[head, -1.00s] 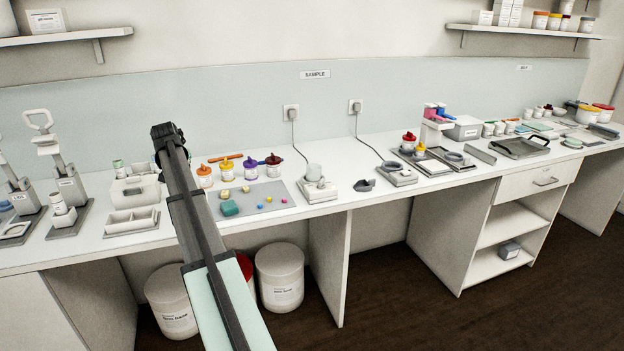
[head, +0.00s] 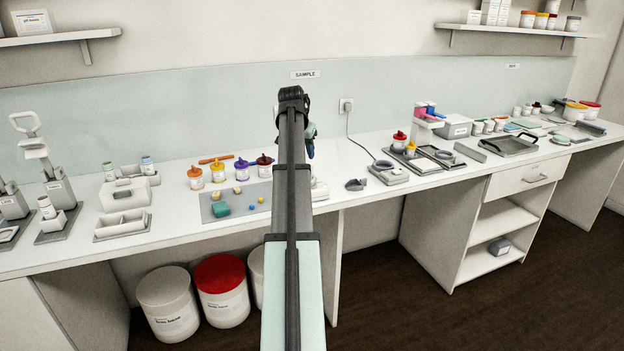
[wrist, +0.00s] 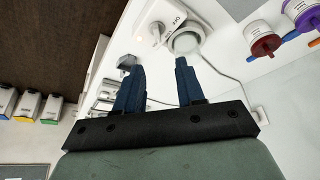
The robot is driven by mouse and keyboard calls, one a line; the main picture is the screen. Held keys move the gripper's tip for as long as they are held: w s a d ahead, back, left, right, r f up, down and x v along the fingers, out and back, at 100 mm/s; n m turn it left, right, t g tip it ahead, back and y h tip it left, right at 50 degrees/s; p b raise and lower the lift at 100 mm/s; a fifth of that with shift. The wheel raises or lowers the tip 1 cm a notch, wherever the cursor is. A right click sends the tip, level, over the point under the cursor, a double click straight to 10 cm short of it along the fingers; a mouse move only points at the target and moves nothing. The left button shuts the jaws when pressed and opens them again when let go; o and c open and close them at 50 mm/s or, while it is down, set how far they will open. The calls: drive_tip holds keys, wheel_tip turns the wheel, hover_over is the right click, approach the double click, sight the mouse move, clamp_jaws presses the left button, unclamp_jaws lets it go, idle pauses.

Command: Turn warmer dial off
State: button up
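The warmer (wrist: 189,14) is a white unit with printed ON and OFF marks, at the top of the wrist view. Its small pale dial (wrist: 157,29) shows beside a round white jar (wrist: 186,40); I cannot tell its exact setting. In the head view only the right edge of the warmer (head: 320,190) shows, as my arm hides the rest. My gripper (wrist: 160,68) has two blue fingers, apart and empty, pointing towards the warmer. It looks apart from the dial. In the head view its blue fingers (head: 310,142) hang above the bench.
A grey mat (head: 208,210) with small coloured pieces lies left of the warmer, with colour-lidded jars (head: 218,173) behind. A grey clamp-like piece (head: 356,184) and a second corded unit (head: 388,175) stand to the right. A cord (wrist: 220,73) runs near the fingers.

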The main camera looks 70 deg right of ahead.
sight(313, 180)
drive_tip(key=x, duration=1.3)
drive_tip(key=shift+s+d+f, duration=0.15)
drive_tip(key=shift+s+f, duration=0.05)
drive_tip(key=shift+f, duration=0.15)
drive_tip(key=shift+c, duration=0.4)
clamp_jaws()
